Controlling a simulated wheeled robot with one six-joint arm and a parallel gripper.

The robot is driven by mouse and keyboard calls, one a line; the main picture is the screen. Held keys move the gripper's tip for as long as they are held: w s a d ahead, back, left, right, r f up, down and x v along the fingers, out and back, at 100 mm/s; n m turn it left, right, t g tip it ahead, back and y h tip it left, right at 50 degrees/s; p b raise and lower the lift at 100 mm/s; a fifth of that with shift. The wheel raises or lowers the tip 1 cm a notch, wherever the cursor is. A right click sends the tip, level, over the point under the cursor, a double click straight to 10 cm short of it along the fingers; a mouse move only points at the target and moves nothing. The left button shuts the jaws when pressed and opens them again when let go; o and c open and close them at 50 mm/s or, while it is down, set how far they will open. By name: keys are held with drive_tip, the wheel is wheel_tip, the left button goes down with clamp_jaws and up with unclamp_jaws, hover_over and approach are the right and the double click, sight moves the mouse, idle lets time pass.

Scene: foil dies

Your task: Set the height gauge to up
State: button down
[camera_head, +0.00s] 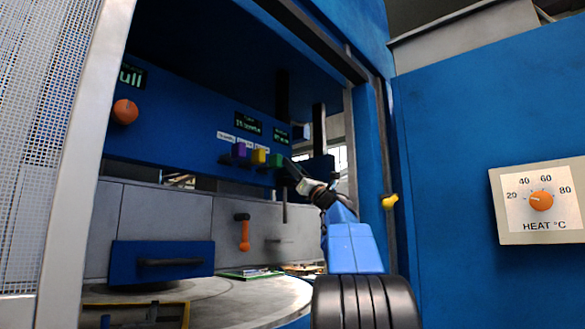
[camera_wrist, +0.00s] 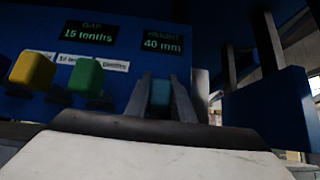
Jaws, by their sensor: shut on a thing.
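The height gauge display (camera_wrist: 163,40) reads 40 mm in the wrist view. It also shows on the blue panel in the head view (camera_head: 281,136), too small to read surely. Below it, a teal block-shaped knob (camera_wrist: 160,92) stands between the two fingers of my gripper (camera_wrist: 160,100). The gripper is shut on this knob. In the head view my gripper (camera_head: 291,172) reaches the right end of the row of coloured knobs and hides the teal one.
Left of my gripper are a green knob (camera_wrist: 87,76), a yellow knob (camera_wrist: 33,70) and a purple knob (camera_head: 239,150). The gap display (camera_wrist: 88,34) reads 15 tenths. A dark blue block (camera_wrist: 268,112) stands close on the right. An orange handle (camera_head: 244,232) hangs below.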

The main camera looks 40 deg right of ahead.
drive_tip(key=shift+r, duration=2.35)
drive_tip(key=c, duration=1.5)
unclamp_jaws()
drive_tip(key=shift+s, duration=0.1)
drive_tip(key=shift+f, duration=0.1)
drive_tip(key=shift+v, duration=3.7)
drive_tip(key=shift+d, duration=0.1)
